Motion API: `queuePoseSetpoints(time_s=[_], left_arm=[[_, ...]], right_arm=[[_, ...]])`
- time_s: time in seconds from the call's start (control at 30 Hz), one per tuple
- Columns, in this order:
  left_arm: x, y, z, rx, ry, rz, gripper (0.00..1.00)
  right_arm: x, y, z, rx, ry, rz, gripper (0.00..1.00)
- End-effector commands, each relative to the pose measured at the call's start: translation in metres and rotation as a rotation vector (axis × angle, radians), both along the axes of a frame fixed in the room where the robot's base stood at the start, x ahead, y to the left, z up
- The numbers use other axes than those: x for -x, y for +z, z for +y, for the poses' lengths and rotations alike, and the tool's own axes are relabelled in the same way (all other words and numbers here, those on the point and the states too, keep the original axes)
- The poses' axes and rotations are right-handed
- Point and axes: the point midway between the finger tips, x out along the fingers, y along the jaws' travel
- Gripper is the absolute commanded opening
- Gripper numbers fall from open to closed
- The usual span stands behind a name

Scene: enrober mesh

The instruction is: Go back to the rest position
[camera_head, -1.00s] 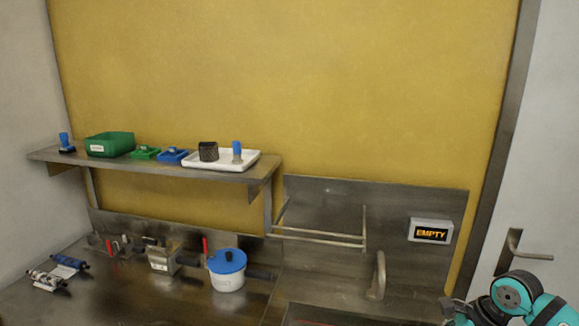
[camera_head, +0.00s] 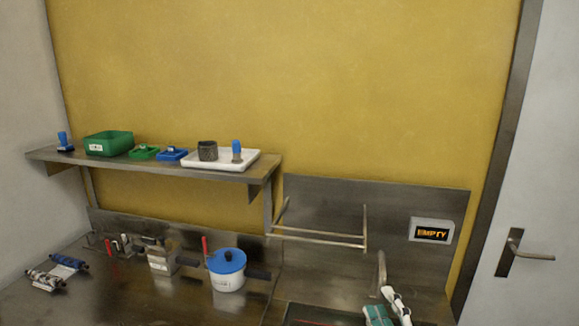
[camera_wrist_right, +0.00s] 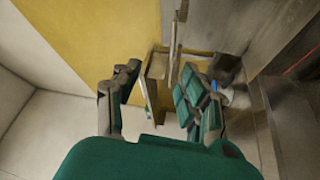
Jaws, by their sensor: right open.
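My right gripper (camera_head: 385,310) shows at the bottom edge of the head view, in front of the tap and right of the blue-lidded pot. Only a teal part and a white-and-black part of it show there. In the right wrist view my right gripper (camera_wrist_right: 160,85) has its two teal fingers spread apart, with nothing between them. My left gripper is in no view.
A steel shelf (camera_head: 120,167) holds a green bin (camera_head: 108,144) and a white tray (camera_head: 221,167) with a dark cylinder. Below, a white pot (camera_head: 228,280) stands on the worktop. A tap (camera_head: 381,275) and sign (camera_head: 432,230) are right; a door handle (camera_head: 530,256) is far right.

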Motion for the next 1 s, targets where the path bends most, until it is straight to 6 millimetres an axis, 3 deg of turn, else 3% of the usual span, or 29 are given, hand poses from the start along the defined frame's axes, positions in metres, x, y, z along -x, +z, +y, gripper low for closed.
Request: queuePoseSetpoints(time_s=[0.03, 0.13, 0.2, 0.3, 0.5, 0.8, 1.0], left_arm=[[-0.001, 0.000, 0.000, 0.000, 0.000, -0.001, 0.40], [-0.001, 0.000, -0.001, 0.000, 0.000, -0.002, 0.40], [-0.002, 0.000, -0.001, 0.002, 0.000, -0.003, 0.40], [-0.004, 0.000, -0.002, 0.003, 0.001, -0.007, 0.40], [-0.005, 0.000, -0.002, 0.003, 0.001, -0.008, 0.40], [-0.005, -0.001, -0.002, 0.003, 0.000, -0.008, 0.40], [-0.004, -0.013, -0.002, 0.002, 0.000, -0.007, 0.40]], right_arm=[[0.011, -0.028, -0.019, -0.161, -0.104, 0.143, 0.43], [0.044, -0.089, -0.049, -0.433, -0.304, 0.434, 0.43], [0.074, -0.127, -0.057, -0.571, -0.415, 0.614, 0.43], [0.115, -0.165, -0.059, -0.700, -0.527, 0.813, 0.43], [0.183, -0.207, -0.048, -0.848, -0.673, 1.100, 0.43], [0.267, -0.236, -0.025, -0.965, -0.816, 1.424, 0.43], [0.251, -0.304, -0.025, -0.948, -0.825, 1.433, 0.43]])
